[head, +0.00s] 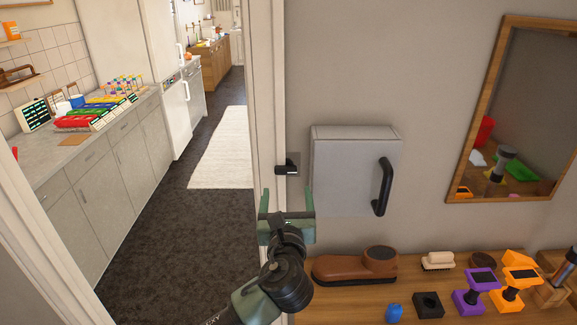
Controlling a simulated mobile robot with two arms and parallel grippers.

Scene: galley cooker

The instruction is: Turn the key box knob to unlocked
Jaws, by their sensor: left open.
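The key box (345,172) is a pale grey box on the wall, closed, with a black upright handle (382,187) on the right of its front. A black knob or lever (286,168) with a grey plate behind it sits just left of the box, near the door frame. I cannot tell its lock setting. My left gripper (287,204) has green fingers spread apart and empty. It shows just below the black knob, left of the box's lower part, and does not appear to touch it. My right gripper is out of view.
A wood-framed mirror (482,110) hangs right. The doorway at left is open.

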